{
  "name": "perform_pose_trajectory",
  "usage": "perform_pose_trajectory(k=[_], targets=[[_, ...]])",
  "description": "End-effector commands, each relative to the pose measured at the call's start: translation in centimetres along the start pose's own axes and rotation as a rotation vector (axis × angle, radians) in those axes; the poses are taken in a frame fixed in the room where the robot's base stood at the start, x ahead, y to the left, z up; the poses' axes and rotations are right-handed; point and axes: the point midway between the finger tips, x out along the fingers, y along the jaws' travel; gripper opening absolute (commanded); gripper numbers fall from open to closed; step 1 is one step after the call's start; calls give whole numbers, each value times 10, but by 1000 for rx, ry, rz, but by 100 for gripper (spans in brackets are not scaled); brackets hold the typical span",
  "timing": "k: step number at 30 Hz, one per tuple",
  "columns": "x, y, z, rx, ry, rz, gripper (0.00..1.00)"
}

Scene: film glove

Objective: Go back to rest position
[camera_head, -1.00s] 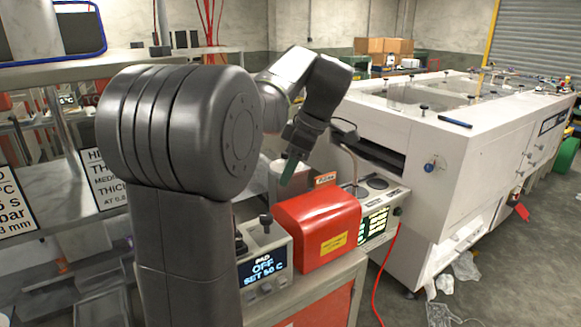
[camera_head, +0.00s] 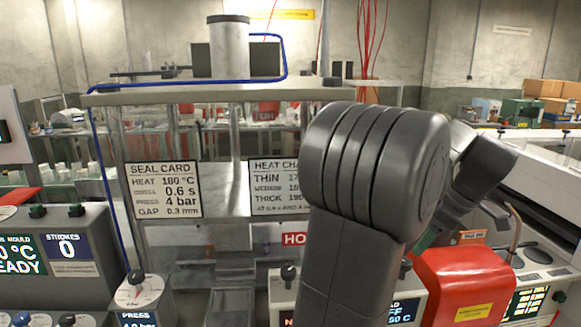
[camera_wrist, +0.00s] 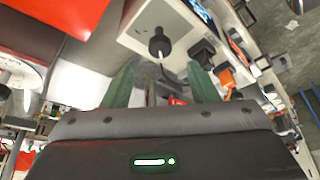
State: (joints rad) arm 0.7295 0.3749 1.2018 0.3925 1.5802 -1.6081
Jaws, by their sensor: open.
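My gripper (camera_wrist: 162,82) shows in the wrist view with its two green fingers spread apart and nothing between them. Beyond the fingers is a white control box with a black knob (camera_wrist: 159,44). In the head view my arm stands at the right of centre, and its thick joint covers most of the gripper. Only a bit of a green finger (camera_head: 428,240) shows there, left of the red housing (camera_head: 467,287). I see no object held.
A press frame with a seal card (camera_head: 164,190) stands at the centre left. A control unit with a strokes display (camera_head: 68,246) is at the far left. A white machine (camera_head: 545,190) is at the right. The red housing is close to my arm.

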Motion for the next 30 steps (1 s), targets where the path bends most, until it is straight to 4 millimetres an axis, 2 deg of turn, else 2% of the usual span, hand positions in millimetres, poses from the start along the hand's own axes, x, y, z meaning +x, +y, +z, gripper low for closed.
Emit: perform_pose_trajectory(k=[6, 12, 16, 30], targets=[[42, -1, 0, 0, 0, -3, 54], [68, 0, 0, 1, 0, -2, 54], [74, 0, 0, 3, -1, 2, 54], [70, 0, 0, 10, 0, 6, 54]])
